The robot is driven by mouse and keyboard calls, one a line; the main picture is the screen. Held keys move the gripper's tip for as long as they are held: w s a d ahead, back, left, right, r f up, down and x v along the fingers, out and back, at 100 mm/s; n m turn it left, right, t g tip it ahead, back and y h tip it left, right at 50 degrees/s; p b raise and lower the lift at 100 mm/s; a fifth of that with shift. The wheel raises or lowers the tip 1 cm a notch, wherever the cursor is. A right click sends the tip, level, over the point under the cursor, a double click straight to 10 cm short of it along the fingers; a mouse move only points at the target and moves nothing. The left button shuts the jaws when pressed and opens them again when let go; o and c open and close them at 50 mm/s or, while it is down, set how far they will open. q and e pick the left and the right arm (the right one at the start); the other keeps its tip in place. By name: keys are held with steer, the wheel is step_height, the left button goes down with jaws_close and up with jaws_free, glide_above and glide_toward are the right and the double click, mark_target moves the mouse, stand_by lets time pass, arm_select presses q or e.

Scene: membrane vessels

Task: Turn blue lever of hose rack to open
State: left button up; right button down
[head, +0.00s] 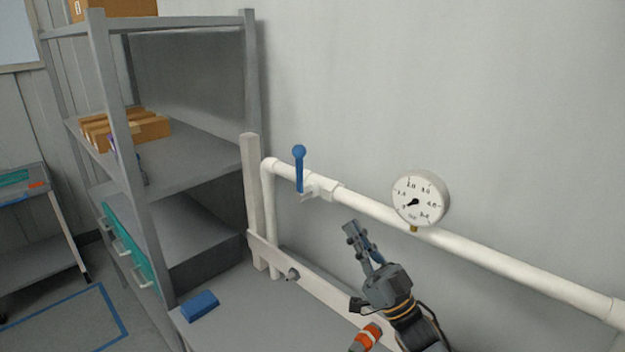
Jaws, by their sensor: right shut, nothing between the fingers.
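The blue lever (300,170) stands upright on a valve in the white pipe (480,260), with a round blue knob at its top. The white frame (252,200) of the rack stands at the left of the pipe. My right gripper (352,228) is below and to the right of the lever, under the pipe in the picture and apart from the lever. Its fingers are together with nothing between them. My left gripper is not in the view.
A round pressure gauge (420,198) sits on the pipe right of the lever. A blue block (199,306) lies on the grey bench top (250,315). A grey shelf unit (190,155) with cardboard boxes (140,128) stands at the left. The wall is close behind the pipe.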

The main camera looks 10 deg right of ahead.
mark_target(302, 165)
steer(key=shift+w+a+f+p+x, duration=0.25)
steer(key=shift+f+x, duration=0.1)
steer(key=shift+x, duration=1.8)
steer(key=shift+w+a+f+p+x, duration=0.15)
steer(key=shift+w+f+p+x, duration=0.15)
steer(key=shift+x, duration=1.8)
steer(key=shift+w+a+f+p+x, duration=0.15)
steer(key=shift+w+f+p+x, duration=0.15)
steer(key=shift+x, duration=1.85)
steer(key=shift+s, duration=0.1)
